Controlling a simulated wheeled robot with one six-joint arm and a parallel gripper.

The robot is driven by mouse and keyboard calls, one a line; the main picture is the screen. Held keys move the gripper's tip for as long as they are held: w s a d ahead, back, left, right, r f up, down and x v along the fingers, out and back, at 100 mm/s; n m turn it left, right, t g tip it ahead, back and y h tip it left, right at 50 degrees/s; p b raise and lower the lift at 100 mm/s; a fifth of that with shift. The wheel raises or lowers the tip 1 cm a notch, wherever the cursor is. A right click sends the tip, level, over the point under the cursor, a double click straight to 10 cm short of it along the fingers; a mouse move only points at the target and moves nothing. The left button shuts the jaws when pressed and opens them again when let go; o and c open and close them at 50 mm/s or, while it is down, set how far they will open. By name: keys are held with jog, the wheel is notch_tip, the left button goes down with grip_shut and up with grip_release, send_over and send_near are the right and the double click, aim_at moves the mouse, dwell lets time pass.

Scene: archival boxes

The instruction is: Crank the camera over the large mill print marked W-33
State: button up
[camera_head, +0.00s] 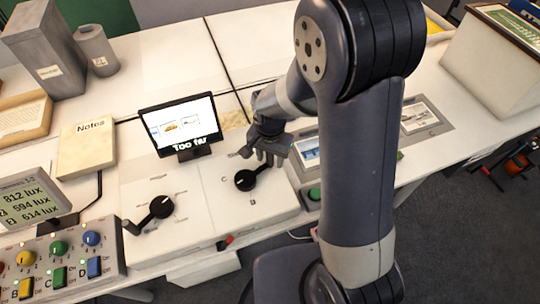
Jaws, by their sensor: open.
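My gripper (268,156) is open, its fingers pointing down by the outer end of the right crank (247,180). The crank has a black hub and an arm pointing up and right; I cannot tell whether the fingers touch it. A left crank (162,207) has its arm pointing down and left. A small monitor (180,122) behind them shows little pictures and the words "Too far". One print (310,151) lies right of the gripper, partly behind my arm, and another print (419,117) lies farther right. I cannot read W-33 on either, and the camera is not identifiable.
A panel of coloured knobs and switches (65,262) and a lux display (30,201) stand at front left. A Notes book (87,147), grey box (46,52) and grey cylinder (97,48) stand behind. A large box (490,60) stands at right. My arm hides the table's middle.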

grip_shut()
dwell(0.3)
jog(key=shift+a, duration=0.1)
